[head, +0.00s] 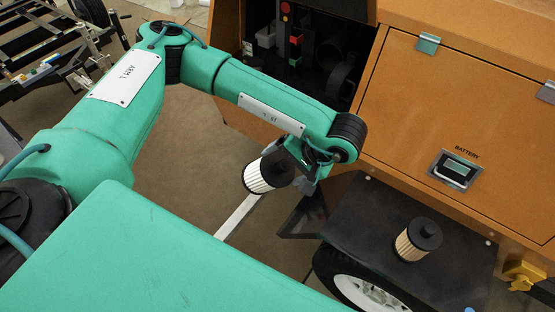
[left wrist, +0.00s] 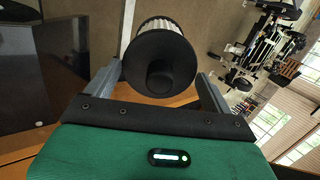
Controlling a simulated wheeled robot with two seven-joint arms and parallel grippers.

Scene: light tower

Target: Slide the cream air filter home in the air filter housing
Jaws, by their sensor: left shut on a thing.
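The cream air filter (head: 263,175), a pleated cylinder with a black end cap, is held by my left gripper (head: 297,172) in the air, left of the orange machine. In the left wrist view the black cap (left wrist: 160,62) faces the camera between the two fingers, with pale pleats behind it. The gripper is shut on it. The open compartment holds a dark round part (head: 342,86), which may be the air filter housing; it is in shadow and partly hidden by my left forearm. My right gripper is not in view.
A second, tanner filter with a black cap (head: 417,241) stands on the black fender (head: 365,215) above the wheel. The closed battery door (head: 470,120) is right of the opening. A trailer frame (head: 50,45) stands far left.

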